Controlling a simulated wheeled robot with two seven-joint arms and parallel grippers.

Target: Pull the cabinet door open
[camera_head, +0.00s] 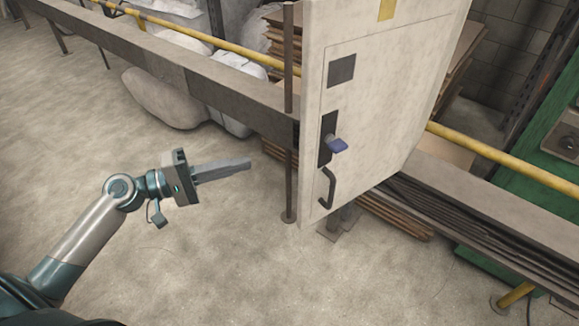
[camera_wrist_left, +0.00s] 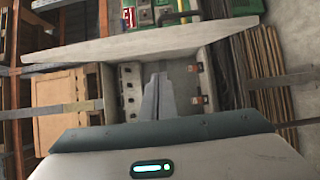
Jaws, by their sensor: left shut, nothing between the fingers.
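The pale cabinet (camera_head: 400,100) stands right of centre in the head view, and its front carries an outlined door panel (camera_head: 350,110). A dark bent handle (camera_head: 327,188) is low on the door's left side. Above it, a blue knob (camera_head: 337,145) sits on a dark plate. In the left wrist view the shut fingers (camera_wrist_left: 157,97) point towards a pale box-like structure. My right gripper is not in view.
A long grey beam (camera_head: 190,75) and a yellow rail (camera_head: 215,42) run behind the gripper. Pale sacks (camera_head: 165,98) lie by the beam. Stacked dark sheets (camera_head: 470,210) and a green machine (camera_head: 550,160) are to the right. The floor in front is clear.

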